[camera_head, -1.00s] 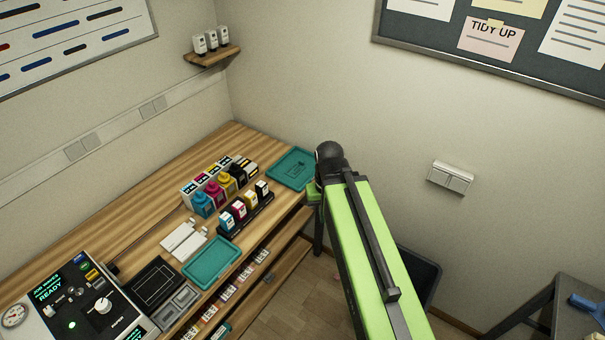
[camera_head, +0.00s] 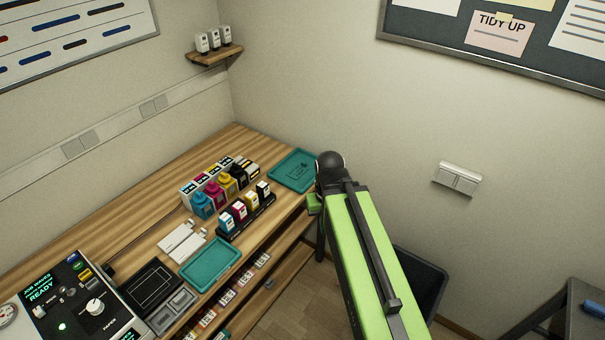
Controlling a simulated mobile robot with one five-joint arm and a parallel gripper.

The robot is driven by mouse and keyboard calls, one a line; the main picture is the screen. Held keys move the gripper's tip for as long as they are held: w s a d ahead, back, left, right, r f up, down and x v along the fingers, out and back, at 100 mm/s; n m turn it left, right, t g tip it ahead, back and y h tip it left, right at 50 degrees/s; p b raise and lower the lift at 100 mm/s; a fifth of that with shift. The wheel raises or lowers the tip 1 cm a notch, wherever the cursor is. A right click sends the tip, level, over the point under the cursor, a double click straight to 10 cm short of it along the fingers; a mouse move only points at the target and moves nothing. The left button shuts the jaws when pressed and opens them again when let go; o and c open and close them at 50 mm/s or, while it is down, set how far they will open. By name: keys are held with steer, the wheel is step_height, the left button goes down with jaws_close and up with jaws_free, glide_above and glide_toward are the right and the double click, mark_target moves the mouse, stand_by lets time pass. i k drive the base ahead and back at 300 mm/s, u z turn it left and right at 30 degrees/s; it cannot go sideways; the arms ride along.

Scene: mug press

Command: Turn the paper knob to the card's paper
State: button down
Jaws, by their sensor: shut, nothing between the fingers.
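The paper knob (camera_head: 95,306) is a white round knob on the dark control panel (camera_head: 72,325) at the lower left edge, with the word PAPER beside it. The angle of its pointer is too small to read. The panel's display (camera_head: 41,291) reads READY in green. My green arm crosses the lower middle, ending in a dark round joint beside the bench's right end, well to the right of the knob. My gripper's fingers do not show. I cannot make out the card that names a paper.
Ink bottles (camera_head: 218,190), cartridges (camera_head: 244,210), white cards (camera_head: 182,240), a dark plate (camera_head: 150,285) and two teal trays (camera_head: 211,262) (camera_head: 293,170) occupy the bench. A bin (camera_head: 420,280) stands behind my arm. Some bare bench (camera_head: 110,232) lies along the left wall.

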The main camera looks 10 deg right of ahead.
mark_target(96, 308)
steer(key=u, duration=5.25)
steer(key=i, duration=0.1)
steer(key=z, duration=3.4)
